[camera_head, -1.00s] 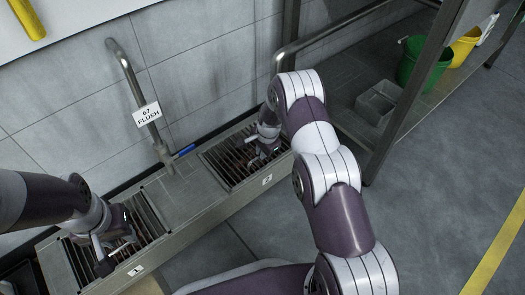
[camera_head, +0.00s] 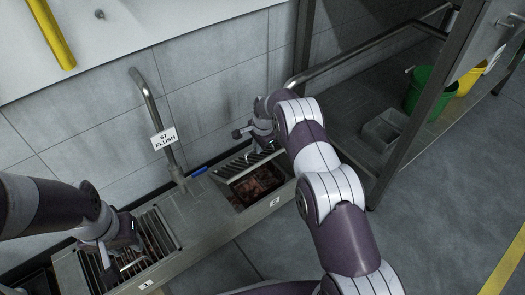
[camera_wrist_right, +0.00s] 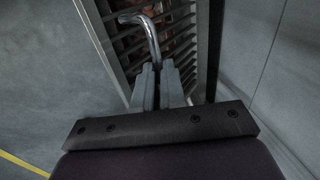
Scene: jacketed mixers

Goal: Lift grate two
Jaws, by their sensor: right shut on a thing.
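Grate two (camera_head: 232,168) is a dark slatted grate, raised and tilted at the back of its pit (camera_head: 258,184), where brown debris shows. The number 2 label is on the channel front. My right gripper (camera_head: 262,143) is above the back of this pit, partly hidden by my arm. In the right wrist view, my right gripper (camera_wrist_right: 160,72) is shut on a bent metal handle (camera_wrist_right: 151,34), with the slats of grate two (camera_wrist_right: 180,22) beyond it. My left gripper (camera_head: 118,262) is over grate one (camera_head: 158,232); its fingers are too unclear to tell open from shut.
A bent pipe (camera_head: 150,105) with a "67 FLUSH" sign (camera_head: 164,138) rises behind the channel, with a blue handle (camera_head: 199,171) at its foot.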

